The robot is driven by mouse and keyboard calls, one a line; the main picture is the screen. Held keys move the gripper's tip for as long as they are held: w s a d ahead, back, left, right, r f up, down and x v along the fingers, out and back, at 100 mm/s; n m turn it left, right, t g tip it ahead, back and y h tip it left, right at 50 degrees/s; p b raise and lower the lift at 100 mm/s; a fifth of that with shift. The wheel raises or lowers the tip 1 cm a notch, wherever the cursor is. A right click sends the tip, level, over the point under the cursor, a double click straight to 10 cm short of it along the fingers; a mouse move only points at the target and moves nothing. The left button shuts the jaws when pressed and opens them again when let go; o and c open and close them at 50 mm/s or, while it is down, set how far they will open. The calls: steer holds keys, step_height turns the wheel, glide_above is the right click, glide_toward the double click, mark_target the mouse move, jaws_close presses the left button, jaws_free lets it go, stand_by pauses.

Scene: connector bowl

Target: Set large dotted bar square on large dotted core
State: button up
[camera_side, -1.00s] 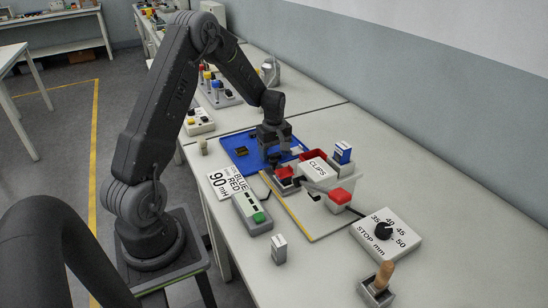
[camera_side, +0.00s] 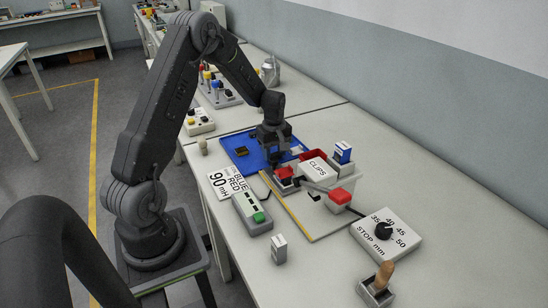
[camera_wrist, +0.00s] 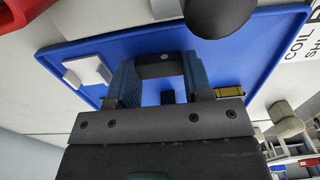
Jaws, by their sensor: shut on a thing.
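My gripper (camera_wrist: 160,80) is shut on a dark bar (camera_wrist: 158,70) with one pale dot on its face, in the wrist view. The bar spans between the two blue-grey fingers above the blue tray. In the side view my gripper (camera_side: 274,157) is over the tray's right part, close behind a red-topped grey block (camera_side: 285,173). The bar cannot be made out there. I cannot tell which piece is the large dotted core. A small black piece (camera_wrist: 167,97) shows below the bar, partly hidden by my gripper.
The blue tray (camera_side: 233,139) also holds a brown-and-gold piece (camera_wrist: 229,92) and white pieces (camera_wrist: 86,68). A CLIPS box (camera_side: 317,168), a red bin (camera_side: 314,155) and another red-topped block (camera_side: 340,196) stand nearby. The STOP dial box (camera_side: 386,235) is at front right.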

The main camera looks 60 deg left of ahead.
steer(key=shift+r, duration=2.4)
steer(key=shift+d+r+m, duration=0.3)
steer(key=shift+d+m, duration=0.05)
steer(key=shift+m, duration=0.05)
steer(key=d+r+m, duration=0.4)
steer(key=d+m, duration=0.2)
steer(key=m, duration=0.2)
step_height(320, 180, up, 4)
steer(key=m, duration=0.9)
glide_above(284, 173)
steer(key=shift+r, duration=0.1)
steer(key=shift+f, duration=0.2)
steer(key=shift+f, duration=4.1)
